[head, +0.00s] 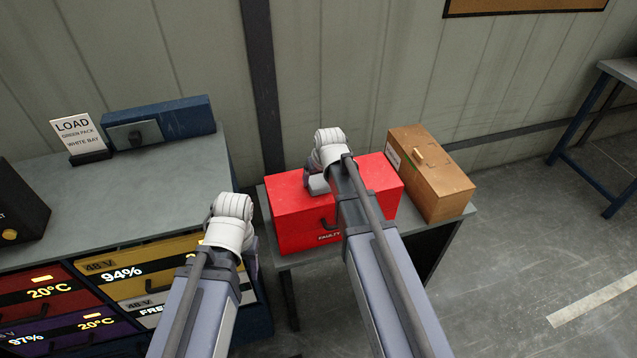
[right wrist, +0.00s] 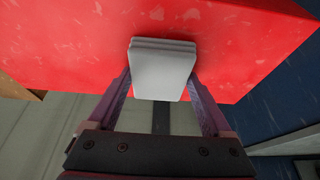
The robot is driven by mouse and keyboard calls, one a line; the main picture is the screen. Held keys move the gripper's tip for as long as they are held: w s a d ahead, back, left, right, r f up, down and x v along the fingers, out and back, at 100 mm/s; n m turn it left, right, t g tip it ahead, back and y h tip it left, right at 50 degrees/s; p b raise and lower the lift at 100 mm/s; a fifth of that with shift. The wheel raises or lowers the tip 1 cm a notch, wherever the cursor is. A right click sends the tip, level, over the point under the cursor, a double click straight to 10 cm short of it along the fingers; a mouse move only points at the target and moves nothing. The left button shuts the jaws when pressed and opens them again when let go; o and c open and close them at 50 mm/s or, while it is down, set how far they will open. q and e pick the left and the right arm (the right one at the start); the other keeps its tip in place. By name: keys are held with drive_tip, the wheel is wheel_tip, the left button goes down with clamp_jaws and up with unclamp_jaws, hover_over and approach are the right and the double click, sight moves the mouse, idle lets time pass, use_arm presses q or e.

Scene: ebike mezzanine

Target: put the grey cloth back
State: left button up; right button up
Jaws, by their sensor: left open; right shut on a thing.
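The grey cloth (right wrist: 163,62) is a pale folded pad between the two fingers of my right gripper (right wrist: 160,88) in the right wrist view. My right gripper is shut on it, over the red box (right wrist: 60,50). In the head view a pale piece that looks like the cloth (head: 318,185) shows at the left of my right wrist, above the lid of the red box (head: 285,198). Whether it touches the lid I cannot tell. My left gripper (head: 251,250) is open, low beside the drawers, mostly hidden by its own wrist.
The red box marked FAULTY stands on a small grey table (head: 448,222) with a brown case (head: 430,170) at its right. At left, a grey bench (head: 175,190) carries a sign (head: 78,135), a blue unit (head: 185,117) and a black box (head: 18,215). The bench middle is clear.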

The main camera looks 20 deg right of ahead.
drive_tip(key=shift+r, duration=0.1)
drive_tip(key=o, duration=1)
drive_tip(key=shift+c, duration=0.2)
drive_tip(key=p+v, duration=1.1)
drive_tip(key=v, duration=0.1)
drive_tip(key=s+a+n+g, duration=0.1)
drive_tip(key=s+a+g, duration=0.1)
drive_tip(key=s+a, duration=0.4)
drive_tip(key=s+a+f+n+g+h, duration=0.1)
drive_tip(key=s+a+n+g, duration=0.1)
drive_tip(key=s+a, duration=0.5)
drive_tip(key=s, duration=0.6)
drive_tip(key=shift+a+f+g, duration=0.25)
drive_tip(key=shift+g, duration=0.15)
drive_tip(key=shift+w, duration=0.1)
